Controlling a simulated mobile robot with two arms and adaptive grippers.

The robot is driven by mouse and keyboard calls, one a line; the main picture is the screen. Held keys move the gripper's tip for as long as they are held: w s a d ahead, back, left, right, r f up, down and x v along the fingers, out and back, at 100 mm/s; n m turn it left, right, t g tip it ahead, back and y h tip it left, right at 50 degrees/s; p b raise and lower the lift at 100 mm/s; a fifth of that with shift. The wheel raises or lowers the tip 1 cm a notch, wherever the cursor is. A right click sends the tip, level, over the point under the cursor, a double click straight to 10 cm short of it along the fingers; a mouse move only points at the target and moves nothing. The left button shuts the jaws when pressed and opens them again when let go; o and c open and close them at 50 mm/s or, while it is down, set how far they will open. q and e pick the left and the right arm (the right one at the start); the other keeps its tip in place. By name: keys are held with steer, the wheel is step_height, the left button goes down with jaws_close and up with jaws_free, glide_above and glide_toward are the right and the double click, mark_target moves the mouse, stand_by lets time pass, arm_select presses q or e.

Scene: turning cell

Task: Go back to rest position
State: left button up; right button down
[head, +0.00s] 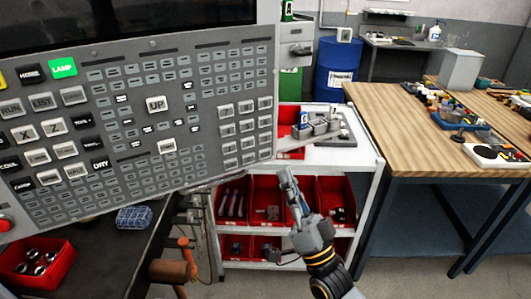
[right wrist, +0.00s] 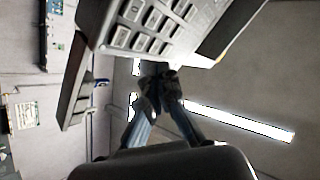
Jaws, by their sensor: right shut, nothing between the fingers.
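My right gripper (head: 287,178) comes up from the lower right of the head view, in front of the white shelf cart. Its fingers are closed together and point up, with nothing between them. In the right wrist view the fingertips (right wrist: 158,82) meet just below the corner of the control panel (right wrist: 165,22). In the head view the grey control panel (head: 140,110), with its rows of keys and a lit green LAMP key (head: 62,68), fills the left half. The gripper is to the right of the panel's lower right edge and looks apart from it. My left gripper is not seen.
The white cart (head: 350,152) holds red bins (head: 268,190). A wooden workbench (head: 385,115) with parts stands at the right, and a blue barrel (head: 336,65) behind. A red bin with round parts (head: 35,262) sits lower left. Grey floor is free at the lower right.

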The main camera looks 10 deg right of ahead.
stand_by(0.3)
steer(key=w+d+f+n+g+h, duration=0.1)
steer(key=w+f+g+h, duration=0.15)
steer(key=f, duration=0.85)
steer(key=w+f+g+h, duration=0.2)
steer(key=w+f+g, duration=0.1)
steer(key=f, duration=0.8)
steer(key=s+d+f+n+g+h, duration=0.1)
steer(key=s+f+g, duration=0.25)
steer(key=f, duration=0.85)
steer(key=s+d+f+n+g+h, duration=0.1)
steer(key=s+d+f+g, duration=0.2)
steer(key=f, duration=0.9)
steer(key=s+d+f+n+g+h, duration=0.15)
steer(key=s+f+g, duration=0.45)
steer(key=s+f, duration=1.2)
steer(key=s+f+g, duration=0.3)
steer(key=s+f, duration=0.1)
steer(key=s, duration=0.7)
steer(key=s+d+f+n+g+h, duration=0.1)
steer(key=s+f+g, duration=0.2)
steer(key=s, duration=0.8)
steer(key=shift+s+d+f+g, duration=0.2)
steer(key=shift+f+g, duration=0.1)
steer(key=shift+f, duration=0.55)
